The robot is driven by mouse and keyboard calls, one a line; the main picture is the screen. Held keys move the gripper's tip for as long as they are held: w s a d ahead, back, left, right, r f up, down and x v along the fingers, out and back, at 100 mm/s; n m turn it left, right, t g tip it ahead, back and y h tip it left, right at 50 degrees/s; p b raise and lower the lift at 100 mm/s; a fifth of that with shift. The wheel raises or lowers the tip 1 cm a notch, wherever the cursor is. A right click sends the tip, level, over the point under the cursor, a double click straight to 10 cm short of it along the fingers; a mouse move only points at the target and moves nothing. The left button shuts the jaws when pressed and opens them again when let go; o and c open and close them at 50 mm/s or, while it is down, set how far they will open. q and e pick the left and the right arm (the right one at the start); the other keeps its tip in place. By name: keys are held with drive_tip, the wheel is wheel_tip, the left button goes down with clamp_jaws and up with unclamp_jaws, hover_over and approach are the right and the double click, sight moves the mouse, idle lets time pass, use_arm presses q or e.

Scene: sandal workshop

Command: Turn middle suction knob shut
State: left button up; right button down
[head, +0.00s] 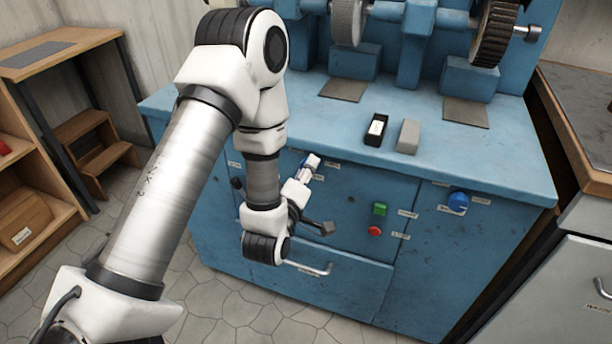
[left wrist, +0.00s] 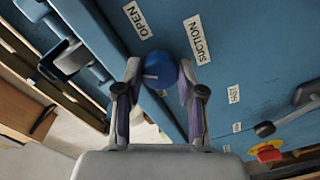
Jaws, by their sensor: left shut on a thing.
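The middle suction knob (left wrist: 160,66) is a round blue knob on the blue cabinet front. In the left wrist view it sits between the two fingers of my left gripper (left wrist: 158,76), which are shut on it from both sides. The labels OPEN (left wrist: 137,20) and SUCTION (left wrist: 197,40) flank it, with a smaller label (left wrist: 233,93) farther along the panel. In the head view my left gripper (head: 309,165) reaches up to the panel below the bench top and hides most of this knob. My right gripper is in neither view.
Another blue knob (head: 458,202) is on the right of the panel. A green button (head: 379,208) and a red button (head: 375,231) lie between. A drawer handle (head: 310,268) juts out below my gripper. A black box (head: 374,131) and grey block (head: 408,136) stand on the bench.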

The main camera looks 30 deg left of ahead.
use_arm(q)
drive_tip(key=shift+n+b, duration=2)
drive_tip(key=shift+n, duration=1.6)
drive_tip(key=shift+r, duration=0.1)
drive_tip(key=o, duration=1.1)
drive_tip(key=shift+w+h, duration=0.1)
drive_tip(key=shift+h, duration=0.2)
drive_tip(key=shift+o, duration=0.2)
